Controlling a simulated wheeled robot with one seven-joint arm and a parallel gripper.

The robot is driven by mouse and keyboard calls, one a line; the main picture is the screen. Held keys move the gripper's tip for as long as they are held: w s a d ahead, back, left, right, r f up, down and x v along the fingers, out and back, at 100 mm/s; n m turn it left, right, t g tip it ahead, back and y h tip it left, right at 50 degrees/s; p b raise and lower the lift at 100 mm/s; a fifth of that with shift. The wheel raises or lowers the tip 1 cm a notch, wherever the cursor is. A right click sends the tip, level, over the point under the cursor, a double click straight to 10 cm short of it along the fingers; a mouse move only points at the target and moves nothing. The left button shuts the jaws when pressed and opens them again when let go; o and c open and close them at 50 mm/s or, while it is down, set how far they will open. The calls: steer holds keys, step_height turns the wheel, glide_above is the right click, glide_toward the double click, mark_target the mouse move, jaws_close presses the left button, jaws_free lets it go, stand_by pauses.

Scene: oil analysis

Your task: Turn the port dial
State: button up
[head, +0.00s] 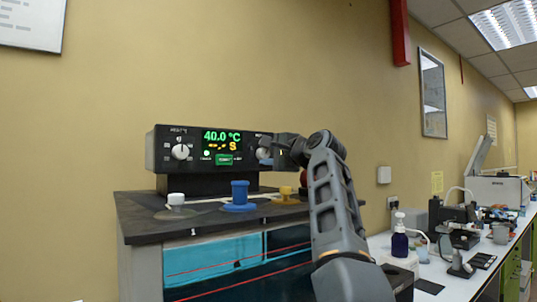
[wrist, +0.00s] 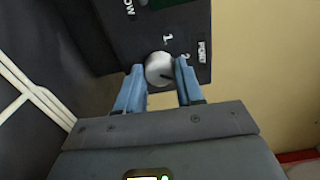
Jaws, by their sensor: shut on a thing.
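The port dial (wrist: 159,69) is a round silver knob on the black control panel, beside the printed word PORT and position numbers in the wrist view. My gripper (wrist: 159,84) has its two blue fingers on either side of the dial and is shut on it. In the head view my gripper (head: 272,152) reaches the right end of the black control unit (head: 195,160) and mostly hides the dial. The lit display (head: 220,142) reads 40.0 °C with an orange S below.
Another white knob (head: 181,152) is on the panel's left. Below the unit, white, blue (head: 239,193) and yellow (head: 286,194) capped ports sit on the dark top of the bath. A side bench (head: 460,278) with a blue bottle (head: 399,243) and instruments is at right.

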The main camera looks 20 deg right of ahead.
steer(key=n, duration=0.6)
steer(key=shift+f, duration=0.15)
steer(key=shift+n, duration=0.3)
steer(key=o, duration=1)
steer(key=shift+b+v, duration=1.2)
steer(key=shift+v, duration=2.7)
